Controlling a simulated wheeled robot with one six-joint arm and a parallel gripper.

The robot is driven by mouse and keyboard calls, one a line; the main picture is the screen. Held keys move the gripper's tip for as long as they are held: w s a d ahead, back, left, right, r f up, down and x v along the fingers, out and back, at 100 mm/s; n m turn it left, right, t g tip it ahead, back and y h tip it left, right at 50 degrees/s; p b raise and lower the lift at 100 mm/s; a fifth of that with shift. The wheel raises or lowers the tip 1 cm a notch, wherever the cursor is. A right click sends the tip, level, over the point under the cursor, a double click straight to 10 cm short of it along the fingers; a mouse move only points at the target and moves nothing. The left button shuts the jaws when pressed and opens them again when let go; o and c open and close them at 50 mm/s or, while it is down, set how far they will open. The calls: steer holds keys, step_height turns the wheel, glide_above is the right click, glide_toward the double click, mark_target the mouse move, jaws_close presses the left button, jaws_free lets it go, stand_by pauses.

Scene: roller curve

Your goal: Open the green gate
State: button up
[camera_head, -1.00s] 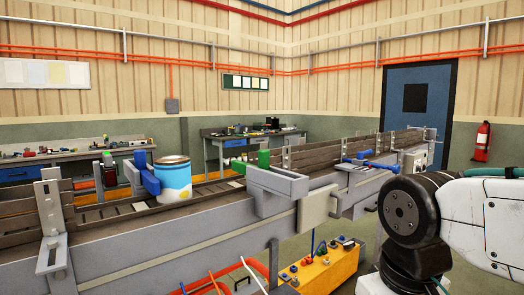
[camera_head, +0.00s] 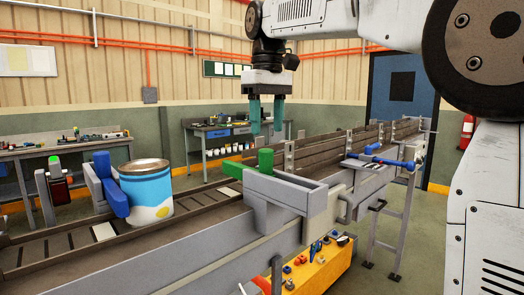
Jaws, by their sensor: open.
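The green gate (camera_head: 248,165) is a green bar with an upright green block, mounted on a grey bracket at the near side of the roller conveyor (camera_head: 205,197). Its bar reaches out over the track. My gripper (camera_head: 266,116) hangs from the arm above and behind the green gate in the picture, with teal fingers pointing down. The fingers are apart and empty, and they do not touch the gate. A blue and white can (camera_head: 148,190) stands upright on the conveyor, left of the green gate and beside a blue gate (camera_head: 112,186).
Another blue gate (camera_head: 372,156) sits farther right along the conveyor. A yellow toolbox (camera_head: 318,265) stands below the near side. Workbenches (camera_head: 70,148) line the wall. Raised side rails border the conveyor. The space above the green gate is free.

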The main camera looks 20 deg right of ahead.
mark_target(266, 149)
step_height(266, 149, down, 7)
steer(key=shift+a+f, duration=0.1)
steer(key=shift+f, duration=0.1)
stand_by(0.3)
